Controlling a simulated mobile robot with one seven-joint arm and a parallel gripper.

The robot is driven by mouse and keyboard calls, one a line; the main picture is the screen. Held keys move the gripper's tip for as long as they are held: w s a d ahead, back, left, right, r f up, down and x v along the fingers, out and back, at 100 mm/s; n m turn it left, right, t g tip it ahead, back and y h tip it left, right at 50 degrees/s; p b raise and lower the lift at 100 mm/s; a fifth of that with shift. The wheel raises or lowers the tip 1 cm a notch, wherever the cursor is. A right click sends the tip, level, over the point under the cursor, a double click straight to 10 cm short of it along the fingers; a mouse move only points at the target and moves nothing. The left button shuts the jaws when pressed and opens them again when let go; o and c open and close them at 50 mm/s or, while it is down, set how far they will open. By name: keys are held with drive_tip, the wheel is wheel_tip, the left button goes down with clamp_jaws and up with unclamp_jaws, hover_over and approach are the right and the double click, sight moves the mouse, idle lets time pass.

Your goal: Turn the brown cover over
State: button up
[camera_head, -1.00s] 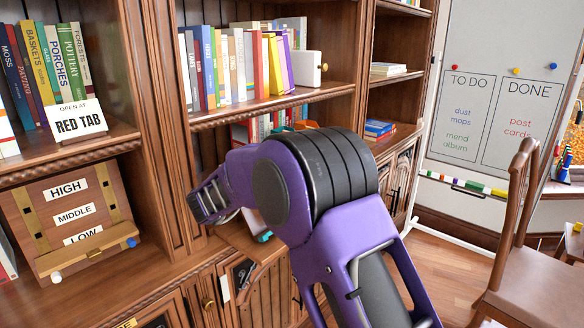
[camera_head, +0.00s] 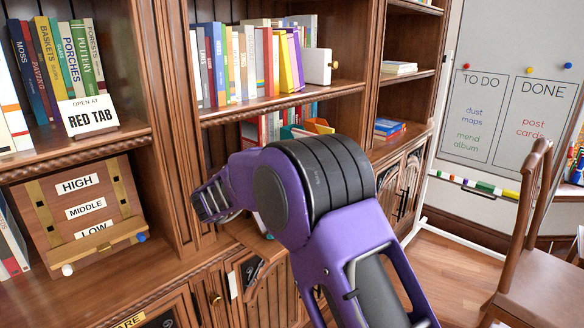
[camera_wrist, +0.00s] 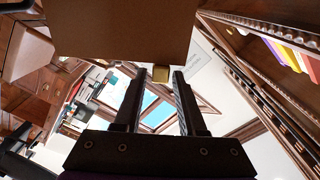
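In the wrist view, a flat, plain brown panel (camera_wrist: 120,30), which looks like the brown cover, fills the upper middle of the picture. A small brass-coloured tab (camera_wrist: 160,74) shows at its lower edge. My gripper (camera_wrist: 158,76) is open, with its fingertips on either side of the tab and a visible gap to each. I cannot tell how far the tab lies beyond the fingertips.
A bookcase shelf (camera_head: 285,101) with upright books stands behind my arm. A "RED TAB" sign (camera_head: 91,116) and a wooden board labelled HIGH, MIDDLE, LOW (camera_head: 85,210) are at left. A chair (camera_head: 530,250) and whiteboard (camera_head: 510,100) are at right. Some floor (camera_head: 450,270) between is clear.

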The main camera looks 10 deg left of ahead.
drive_tip(key=shift+s, duration=0.1)
drive_tip(key=v, duration=1.7)
drive_tip(key=shift+a, duration=0.2)
